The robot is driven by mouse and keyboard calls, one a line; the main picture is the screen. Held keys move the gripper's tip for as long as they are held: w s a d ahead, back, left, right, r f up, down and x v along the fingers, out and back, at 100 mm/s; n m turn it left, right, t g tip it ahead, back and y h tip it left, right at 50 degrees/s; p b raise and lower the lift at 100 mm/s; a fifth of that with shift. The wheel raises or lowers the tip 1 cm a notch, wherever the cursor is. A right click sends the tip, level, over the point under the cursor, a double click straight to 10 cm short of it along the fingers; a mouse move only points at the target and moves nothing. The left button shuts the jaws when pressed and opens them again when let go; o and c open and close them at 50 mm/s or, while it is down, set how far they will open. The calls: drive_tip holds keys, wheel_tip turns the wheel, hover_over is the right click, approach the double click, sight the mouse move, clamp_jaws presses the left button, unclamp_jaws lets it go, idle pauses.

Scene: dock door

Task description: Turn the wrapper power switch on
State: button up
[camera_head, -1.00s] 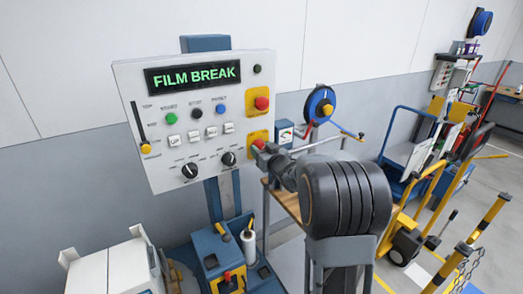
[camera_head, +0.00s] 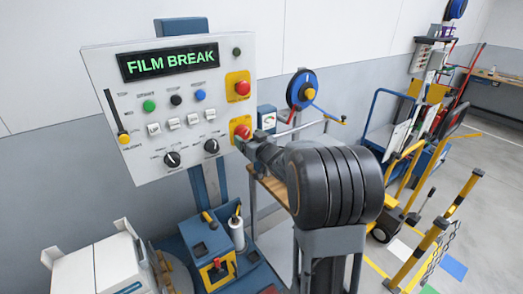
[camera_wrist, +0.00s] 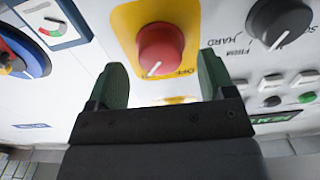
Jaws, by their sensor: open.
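The wrapper control panel (camera_head: 200,100) stands upright, its screen reading FILM BREAK. Its lower red rotary knob (camera_head: 242,131) sits on a yellow plate; the wrist view shows this red knob (camera_wrist: 160,48) with a white pointer line and an OFF label beside it on the yellow plate (camera_wrist: 128,22). I take it to be the power switch. My gripper (camera_wrist: 161,78) is open, its two green-padded fingers apart on either side of the knob's near edge. I cannot tell whether they touch it. In the head view my gripper (camera_head: 251,144) is mostly hidden behind my wrist.
An upper red button (camera_head: 242,87) on yellow sits above the knob. Black dials (camera_head: 211,146), small switches and a yellow-ended slider (camera_head: 123,138) share the panel. A blue reel (camera_head: 302,90) stands to the right. A blue box with tools (camera_head: 220,262) is below.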

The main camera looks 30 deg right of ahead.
drive_tip(key=s+d+b, duration=0.1)
drive_tip(key=s, duration=1)
drive_tip(key=shift+s+d, duration=0.15)
drive_tip(key=s+d+f+m+g+h, duration=0.4)
drive_tip(key=s+d+f+g+h, duration=0.2)
drive_tip(key=f+g+h, duration=0.25)
drive_tip(key=s+a+n+g+y, duration=0.1)
drive_tip(key=s+a+y, duration=0.1)
drive_tip(key=a, duration=0.4)
drive_tip(key=s+a+n+g+y, duration=0.1)
drive_tip(key=s+a+g+y, duration=0.1)
drive_tip(key=s+a, duration=0.3)
drive_tip(key=s+a+g+y, duration=0.2)
drive_tip(key=s+a, duration=0.1)
drive_tip(key=a, duration=0.6)
drive_tip(key=shift+s+n, duration=0.35)
drive_tip(key=shift+n, duration=0.05)
